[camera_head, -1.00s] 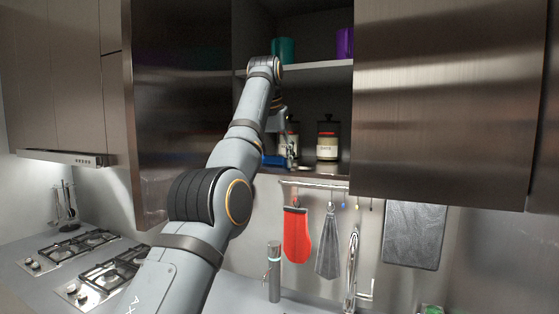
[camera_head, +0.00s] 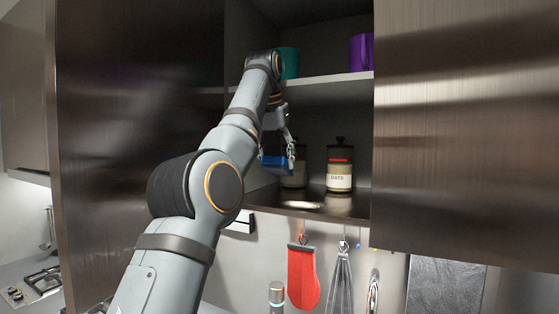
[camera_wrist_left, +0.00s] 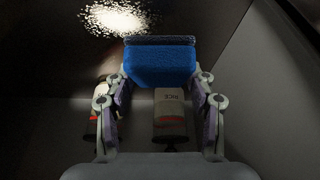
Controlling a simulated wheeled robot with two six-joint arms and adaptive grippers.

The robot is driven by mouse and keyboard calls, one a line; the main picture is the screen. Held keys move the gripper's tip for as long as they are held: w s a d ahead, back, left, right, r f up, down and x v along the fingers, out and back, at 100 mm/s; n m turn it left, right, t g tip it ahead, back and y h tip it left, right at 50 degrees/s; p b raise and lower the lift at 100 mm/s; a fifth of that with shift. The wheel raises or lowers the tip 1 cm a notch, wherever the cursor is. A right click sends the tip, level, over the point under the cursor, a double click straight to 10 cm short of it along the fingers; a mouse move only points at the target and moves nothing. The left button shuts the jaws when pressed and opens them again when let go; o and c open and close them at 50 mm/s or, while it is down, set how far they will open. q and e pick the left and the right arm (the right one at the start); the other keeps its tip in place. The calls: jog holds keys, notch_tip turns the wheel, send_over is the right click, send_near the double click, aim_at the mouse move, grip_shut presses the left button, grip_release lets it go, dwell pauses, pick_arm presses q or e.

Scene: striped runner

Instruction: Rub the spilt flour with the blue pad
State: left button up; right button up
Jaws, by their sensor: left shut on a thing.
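The blue pad (camera_head: 275,161) is in my left gripper (camera_head: 289,160), inside the open wall cabinet above its lower shelf. In the left wrist view the blue pad (camera_wrist_left: 160,64) sits between the two fingertips of my left gripper (camera_wrist_left: 159,82), with a dark edge along its far side. The spilt flour (camera_wrist_left: 117,18) is a pale, speckled patch on the dark shelf, ahead of the pad and to its left. My right gripper is not in view.
An oats jar (camera_head: 340,168) stands on the lower shelf, right of my gripper. A rice jar (camera_wrist_left: 169,112) stands close by, partly hidden by my gripper in the head view. A teal cup (camera_head: 289,62) and a purple cup (camera_head: 360,52) are on the upper shelf (camera_head: 330,86).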

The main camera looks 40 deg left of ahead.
aim_at(277, 172)
pick_arm(q)
jog(key=shift+f, duration=0.25)
jog(key=b+x, duration=0.3)
jog(key=s+b+x, duration=0.1)
jog(key=b+x, duration=0.1)
jog(key=shift+d+f, duration=0.2)
jog(key=shift+f+b, duration=0.45)
jog(key=shift+b, duration=0.15)
jog(key=shift+s+d+r, duration=0.1)
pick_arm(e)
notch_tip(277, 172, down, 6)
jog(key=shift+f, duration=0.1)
pick_arm(q)
jog(key=shift+d, duration=0.1)
